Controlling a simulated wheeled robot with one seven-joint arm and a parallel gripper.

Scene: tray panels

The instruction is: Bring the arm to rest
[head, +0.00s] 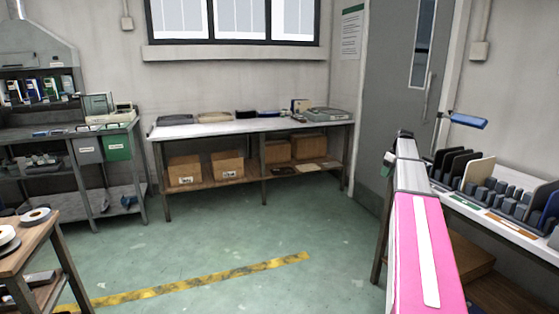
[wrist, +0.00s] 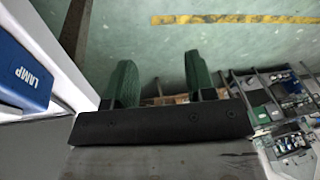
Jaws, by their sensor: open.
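My gripper (wrist: 160,82) shows in the wrist view with its two green fingers wide apart and nothing between them. Beyond the fingers is the green floor. In the head view my pink and grey arm reaches forward from the lower right, and the gripper (head: 389,160) at its far end is small and partly hidden by the arm.
The right bench (head: 510,232) holds upright panels in racks. A blue piece marked LAMP (wrist: 22,75) is at the left in the wrist view. A long table (head: 240,127) stands at the back, a metal workbench (head: 130,126) at the left. The middle floor (head: 240,230) is clear.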

